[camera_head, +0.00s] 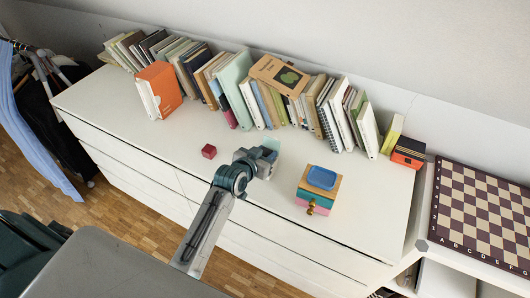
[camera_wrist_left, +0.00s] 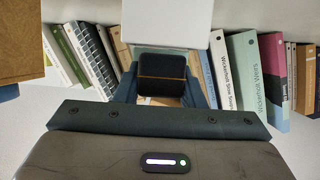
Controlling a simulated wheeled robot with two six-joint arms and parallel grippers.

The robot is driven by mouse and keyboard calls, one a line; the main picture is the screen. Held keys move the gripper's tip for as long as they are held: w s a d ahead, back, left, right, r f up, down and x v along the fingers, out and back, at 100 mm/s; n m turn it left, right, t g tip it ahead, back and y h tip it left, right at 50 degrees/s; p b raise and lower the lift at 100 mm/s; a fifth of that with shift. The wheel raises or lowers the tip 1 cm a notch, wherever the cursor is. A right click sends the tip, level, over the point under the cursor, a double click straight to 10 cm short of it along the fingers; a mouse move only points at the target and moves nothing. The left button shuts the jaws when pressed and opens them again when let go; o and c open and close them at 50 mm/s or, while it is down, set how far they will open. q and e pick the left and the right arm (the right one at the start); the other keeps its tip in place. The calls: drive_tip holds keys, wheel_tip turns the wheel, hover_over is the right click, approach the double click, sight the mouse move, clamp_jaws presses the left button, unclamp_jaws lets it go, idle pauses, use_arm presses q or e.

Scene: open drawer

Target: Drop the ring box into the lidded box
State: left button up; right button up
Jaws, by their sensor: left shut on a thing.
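My left gripper (camera_head: 267,156) is over the middle of the white dresser top. In the left wrist view its two dark fingers (camera_wrist_left: 163,88) are shut on a small black box with a thin gold line, the ring box (camera_wrist_left: 161,72). In the head view the gripper hides the ring box. A box with pink and teal sides (camera_head: 305,201), a tan top and a gold knob stands right of the gripper. I cannot tell for certain whether this is the lidded box. My right gripper is not in view.
A small crimson box (camera_head: 209,151) stands left of the gripper. A row of books (camera_head: 235,88) lines the back. An orange and black box (camera_head: 408,152) is at the right end, near a chessboard (camera_head: 480,215). The dresser's left front is clear.

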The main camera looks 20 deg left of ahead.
use_arm(q)
drive_tip(key=o, duration=1)
drive_tip(key=shift+o, duration=0.2)
drive_tip(key=shift+s, duration=0.1)
drive_tip(key=b+v, duration=0.2)
drive_tip(key=v, duration=0.8)
drive_tip(key=shift+s+r, duration=0.2)
drive_tip(key=shift+s, duration=0.1)
drive_tip(key=shift+a, duration=0.1)
